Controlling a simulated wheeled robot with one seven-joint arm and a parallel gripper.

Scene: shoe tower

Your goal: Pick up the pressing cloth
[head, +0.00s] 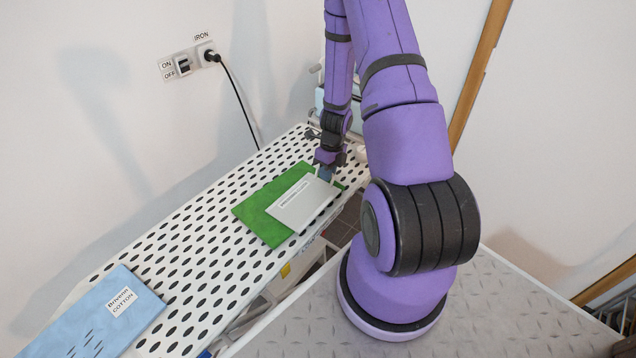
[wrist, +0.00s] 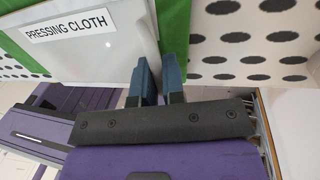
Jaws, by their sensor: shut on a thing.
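The pressing cloth (head: 303,203) is a flat, pale grey-white sheet with a printed label. It lies over a green cloth (head: 257,214) on the ironing board in the head view. In the wrist view the pressing cloth (wrist: 112,50) shows its label at the upper left, with the green cloth (wrist: 177,30) behind it. My gripper (head: 325,172) is at the cloth's upper right edge. In the wrist view my gripper's blue-grey fingers (wrist: 159,80) are close together at the cloth's edge, shut on it. Whether the cloth is lifted clear of the green cloth I cannot tell.
The white ironing board (head: 190,250) has dark oval holes. A blue cloth labelled cotton (head: 95,318) lies at its near left end. An iron switch (head: 183,66) and plugged cord (head: 237,95) are on the wall behind. The board's middle left is clear.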

